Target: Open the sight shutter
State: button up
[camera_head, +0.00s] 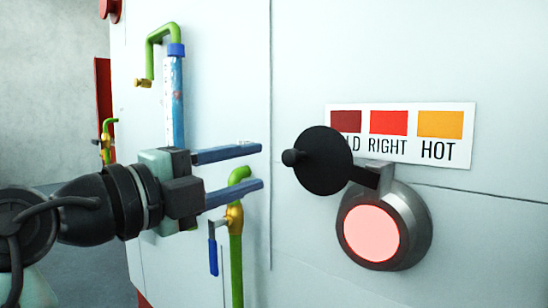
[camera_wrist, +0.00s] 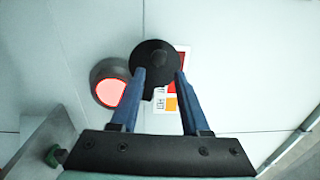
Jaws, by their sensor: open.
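The sight shutter is a round black disc (camera_head: 335,165) with a small black knob (camera_head: 292,157), on a short arm above the sight port. It stands up and left of the round glass (camera_head: 371,233), which glows pink inside a dark grey metal ring (camera_head: 412,218) and is uncovered. My gripper (camera_head: 262,166) is open, with its two blue fingers pointing at the knob. A gap shows between fingertips and knob in the head view. In the wrist view the disc (camera_wrist: 155,58) lies beyond and between the fingertips (camera_wrist: 160,74), and the glass (camera_wrist: 111,92) is to its left.
A label (camera_head: 455,150) with dark red, red and orange patches is on the pale panel behind the disc, which hides part of its lettering. Green pipes (camera_head: 236,265) with a blue-handled valve (camera_head: 213,255) run close below my gripper. A blue pipe (camera_head: 175,105) stands behind it.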

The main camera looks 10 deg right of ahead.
jog(key=v, duration=0.4)
jog(key=s+r+n+t+y+p, duration=0.1)
jog(key=s+r+n+t+y, duration=0.55)
jog(key=n, duration=0.85)
jog(key=s+r+n+t+y+p, duration=0.1)
jog(key=s+r+n+t+y, duration=0.3)
jog(key=s+n+t+y, duration=0.75)
jog(key=w+r+n+g+h+p, duration=0.1)
jog(key=w+r+p, duration=0.1)
jog(key=r+p, duration=1.3)
jog(key=w+r+n+h+p, duration=0.1)
jog(key=w+r+h+p, duration=0.1)
jog(key=r+p, duration=1.4)
jog(key=shift+w+g, duration=0.4)
jog(key=shift+w, duration=0.15)
